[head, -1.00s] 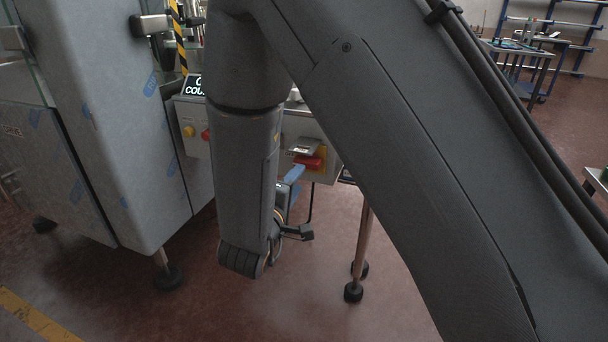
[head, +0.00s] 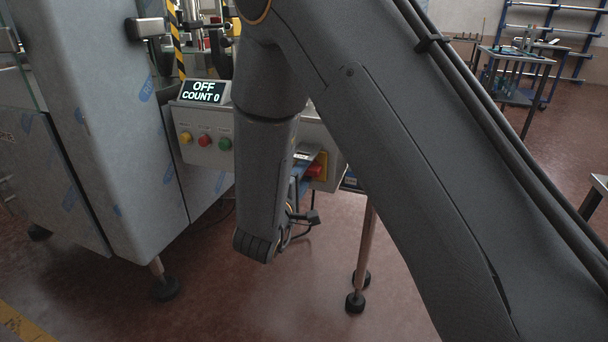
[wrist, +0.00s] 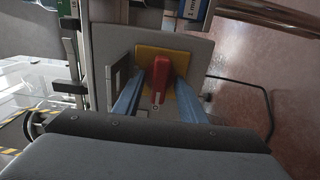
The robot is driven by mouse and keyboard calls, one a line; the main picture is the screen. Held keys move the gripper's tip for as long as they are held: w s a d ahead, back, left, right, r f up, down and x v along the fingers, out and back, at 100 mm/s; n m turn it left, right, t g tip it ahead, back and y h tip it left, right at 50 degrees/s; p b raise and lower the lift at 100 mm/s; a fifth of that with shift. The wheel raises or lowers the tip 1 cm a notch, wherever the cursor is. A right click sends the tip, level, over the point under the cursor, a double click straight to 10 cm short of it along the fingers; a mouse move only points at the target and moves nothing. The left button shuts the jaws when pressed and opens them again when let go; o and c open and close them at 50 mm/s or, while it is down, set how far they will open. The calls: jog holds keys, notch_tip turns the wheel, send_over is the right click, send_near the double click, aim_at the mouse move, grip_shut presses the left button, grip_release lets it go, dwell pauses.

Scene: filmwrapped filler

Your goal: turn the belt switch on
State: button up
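The belt switch is a red handle (wrist: 158,80) on a yellow plate (wrist: 178,56), fixed to a grey panel. In the wrist view the handle stands nearly in line with my gripper, tilted slightly. My gripper (wrist: 160,102) has two blue fingers, spread apart with one on each side of the handle; whether they touch it I cannot tell. In the head view the red handle (head: 313,171) shows partly, and my arm hides most of the gripper. A display (head: 203,92) on the control box reads OFF, COUNT 0.
Yellow, red and green buttons (head: 204,141) sit on the control box left of my arm. A large grey machine cabinet (head: 110,120) stands at the left. A table leg (head: 365,250) stands below the box. A blue trolley (head: 515,80) is at the back right.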

grip_shut()
jog(key=shift+m+p, duration=2.65)
jog(key=shift+m, duration=6.25)
